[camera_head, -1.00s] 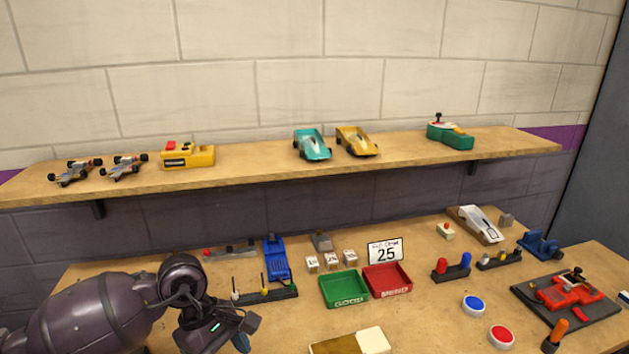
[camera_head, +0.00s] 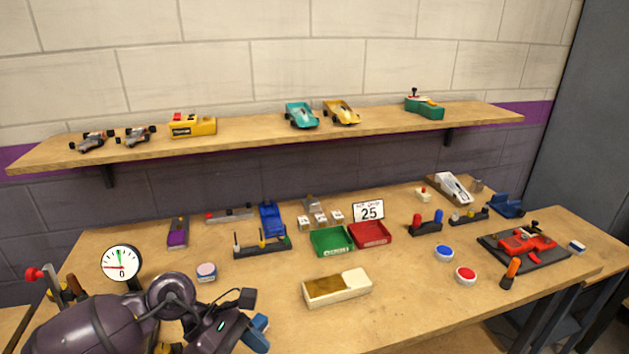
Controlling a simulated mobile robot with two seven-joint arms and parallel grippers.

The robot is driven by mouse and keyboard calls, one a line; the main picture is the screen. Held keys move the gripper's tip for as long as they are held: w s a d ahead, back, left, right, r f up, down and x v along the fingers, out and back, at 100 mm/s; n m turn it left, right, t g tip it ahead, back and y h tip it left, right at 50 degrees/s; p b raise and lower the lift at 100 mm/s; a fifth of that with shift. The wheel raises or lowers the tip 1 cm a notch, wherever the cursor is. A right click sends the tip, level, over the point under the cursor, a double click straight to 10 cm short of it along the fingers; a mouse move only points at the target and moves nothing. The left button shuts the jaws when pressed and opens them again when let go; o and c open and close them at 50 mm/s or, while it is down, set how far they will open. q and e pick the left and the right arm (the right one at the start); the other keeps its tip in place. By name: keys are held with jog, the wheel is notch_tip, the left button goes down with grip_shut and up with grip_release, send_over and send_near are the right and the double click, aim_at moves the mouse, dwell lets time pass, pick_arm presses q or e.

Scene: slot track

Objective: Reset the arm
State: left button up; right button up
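My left arm, dark purple, comes in at the lower left of the head view. Its gripper (camera_head: 254,314) is over the front left part of the workbench (camera_head: 420,300). It shows a black piece and a blue piece at its end. I cannot tell whether the blue piece is a fingertip or something held, nor whether the gripper is open or shut. My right gripper is out of view.
A white-and-brown box (camera_head: 337,290) lies right of my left gripper. A round dial (camera_head: 122,263) and a pink-topped tub (camera_head: 206,272) are near the arm. Green (camera_head: 331,241) and red (camera_head: 370,234) trays stand mid-bench. A shelf (camera_head: 250,140) with toy cars runs above.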

pick_arm(q)
jog(key=s+d+r+n+t+h, duration=0.1)
jog(key=d+r+n+t+h, duration=0.3)
jog(key=n+h, duration=0.6)
jog(key=w+a+f+n+t+y, duration=0.1)
jog(key=a+f+n+t+y, duration=0.2)
jog(key=n+t, duration=0.65)
jog(key=w+a+n+t+y, duration=0.25)
jog(key=a+n+t, duration=0.3)
jog(key=n, duration=0.75)
jog(key=s+a+f+n+y, duration=0.5)
jog(key=a+f+n+y, duration=0.3)
jog(key=f+n+y, duration=0.5)
jog(key=s+a+f+n+g, duration=0.4)
jog(key=s+f+n, duration=0.2)
jog(key=s+n, duration=0.2)
jog(key=shift+s+a+f+n+y, duration=0.15)
jog(key=shift+s+f+n+y, duration=0.25)
jog(key=shift+n, duration=0.75)
